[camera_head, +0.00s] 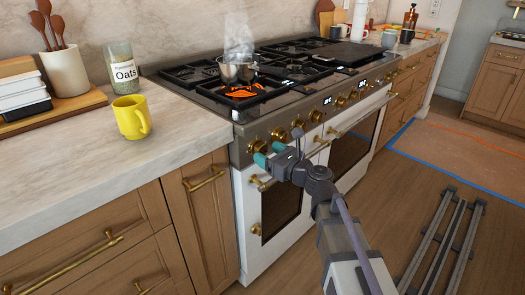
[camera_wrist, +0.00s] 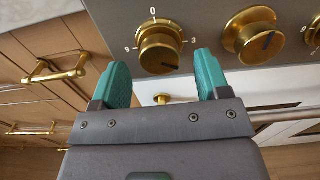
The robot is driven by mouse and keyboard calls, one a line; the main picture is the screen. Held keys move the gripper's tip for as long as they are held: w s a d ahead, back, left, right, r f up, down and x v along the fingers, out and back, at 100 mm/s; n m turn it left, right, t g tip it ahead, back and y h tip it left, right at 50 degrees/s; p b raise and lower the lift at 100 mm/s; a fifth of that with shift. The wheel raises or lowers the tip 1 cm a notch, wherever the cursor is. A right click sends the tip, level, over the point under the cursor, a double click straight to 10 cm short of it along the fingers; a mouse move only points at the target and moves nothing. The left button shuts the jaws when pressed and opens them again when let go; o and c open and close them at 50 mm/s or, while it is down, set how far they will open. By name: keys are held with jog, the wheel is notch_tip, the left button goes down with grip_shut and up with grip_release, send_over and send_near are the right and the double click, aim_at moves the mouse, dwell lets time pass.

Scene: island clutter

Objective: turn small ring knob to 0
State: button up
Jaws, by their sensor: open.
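The small ring knob (camera_wrist: 158,50) is a round brass knob on the stove's front panel, at the top middle of the wrist view. The marks 0, 3 and 9 show around it, with 0 at the top. A dark indicator mark on the knob points to the lower right, away from 0, between 3 and the bottom. My gripper (camera_wrist: 164,80) is open, with one teal fingertip on each side below the knob; I cannot tell whether they touch it. In the head view my gripper (camera_head: 270,154) is at the stove front, near the leftmost knob (camera_head: 257,146).
A steaming pot (camera_head: 237,71) stands by a glowing orange burner (camera_head: 245,90). Brass oven handles (camera_head: 318,147) stick out below the panel. A yellow mug (camera_head: 131,118) stands on the left counter.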

jog(key=x, duration=0.3)
jog(key=c, duration=0.9)
jog(key=shift+n, duration=0.3)
jog(key=n, duration=1.1)
jog(key=shift+n, duration=0.3)
jog(key=n, duration=1.2)
